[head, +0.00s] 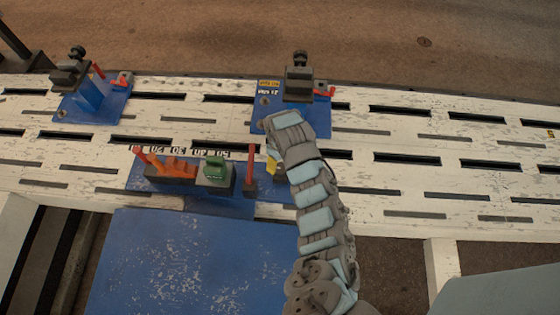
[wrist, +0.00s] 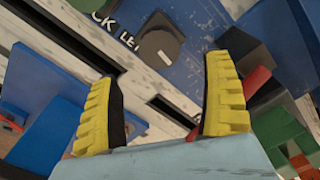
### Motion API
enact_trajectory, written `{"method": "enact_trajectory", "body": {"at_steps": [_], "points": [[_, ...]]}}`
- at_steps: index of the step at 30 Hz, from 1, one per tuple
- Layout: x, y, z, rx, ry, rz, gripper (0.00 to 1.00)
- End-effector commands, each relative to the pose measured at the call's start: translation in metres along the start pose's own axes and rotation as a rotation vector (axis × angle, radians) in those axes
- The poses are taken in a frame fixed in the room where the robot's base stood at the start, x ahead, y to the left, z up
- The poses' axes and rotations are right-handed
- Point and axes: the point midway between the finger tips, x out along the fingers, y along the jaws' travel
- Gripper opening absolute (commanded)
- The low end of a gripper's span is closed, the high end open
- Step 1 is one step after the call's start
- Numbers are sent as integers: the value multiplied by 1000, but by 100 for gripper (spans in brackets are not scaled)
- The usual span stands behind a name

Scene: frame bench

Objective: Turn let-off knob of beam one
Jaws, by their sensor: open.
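In the wrist view a round dark grey knob (wrist: 160,46) with a raised bar sits on a blue plate (wrist: 205,22), beside partly cut white lettering reading roughly "CK LE". My gripper (wrist: 165,72) is open and empty. Its two yellow ridged fingers lie on either side of the space below the knob in the picture, apart from it. In the head view a yellow finger of my gripper (head: 273,165) shows over the right part of the front blue plate (head: 228,204). My arm hides that part of the plate, and I cannot make out the knob there.
The front plate carries an orange stepped block (head: 175,167), a green-topped block (head: 214,170) and a red post (head: 250,163). Two blue-plated units stand behind, at left (head: 92,95) and centre (head: 290,110). The slotted white bench (head: 440,180) is clear at right.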

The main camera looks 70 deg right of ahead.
Motion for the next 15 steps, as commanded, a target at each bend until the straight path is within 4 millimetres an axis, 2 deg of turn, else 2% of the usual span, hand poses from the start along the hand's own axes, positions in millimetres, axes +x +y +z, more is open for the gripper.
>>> {"method": "enact_trajectory", "body": {"at_steps": [7,15], "points": [[-32,1,0,0,2,1,82],[-47,0,0,2,0,-1,82]]}}
